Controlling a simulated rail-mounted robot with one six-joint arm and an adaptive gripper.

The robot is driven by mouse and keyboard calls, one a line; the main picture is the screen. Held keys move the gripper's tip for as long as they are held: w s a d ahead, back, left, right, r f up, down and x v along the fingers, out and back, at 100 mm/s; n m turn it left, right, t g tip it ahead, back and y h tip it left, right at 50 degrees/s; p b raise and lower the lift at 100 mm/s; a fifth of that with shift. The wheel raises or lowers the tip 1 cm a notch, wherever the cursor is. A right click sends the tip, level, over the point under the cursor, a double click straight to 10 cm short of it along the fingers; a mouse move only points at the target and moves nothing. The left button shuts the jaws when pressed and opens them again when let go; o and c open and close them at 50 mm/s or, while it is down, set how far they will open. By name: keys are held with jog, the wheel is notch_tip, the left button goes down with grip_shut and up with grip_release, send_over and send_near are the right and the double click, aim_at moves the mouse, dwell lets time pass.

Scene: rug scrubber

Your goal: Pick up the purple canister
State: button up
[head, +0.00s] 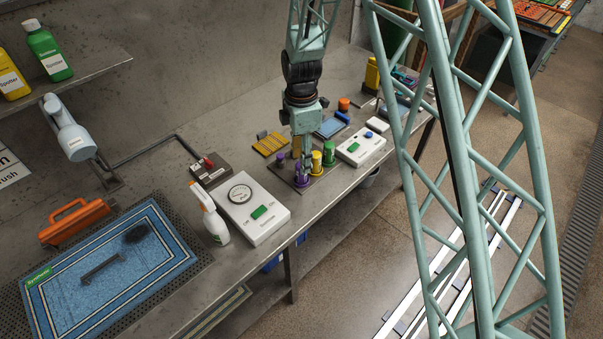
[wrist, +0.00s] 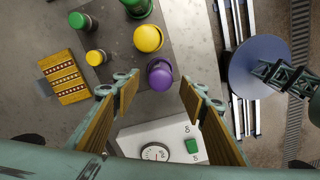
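The purple canister (wrist: 159,73) stands upright on a dark plate (wrist: 190,45) in the wrist view, nearest the gripper in the row of larger canisters. It also shows in the head view (head: 302,178), partly covered by my gripper (head: 305,160). In the wrist view my gripper (wrist: 160,92) is open, with its two fingers spread left and right. The canister appears between and just beyond the fingertips. I cannot tell the exact height gap, and no grip on it shows.
A yellow canister (wrist: 148,38) and a green canister (wrist: 138,7) stand close by, with smaller ones left. A white device (head: 256,210) with a dial lies in front of the plate. A spray bottle (head: 211,215) stands beside it. The bench edge is close on the right.

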jog(key=shift+f, duration=0.15)
jog(key=shift+f, duration=2.45)
jog(key=shift+c, duration=0.6)
jog(key=c, duration=0.8)
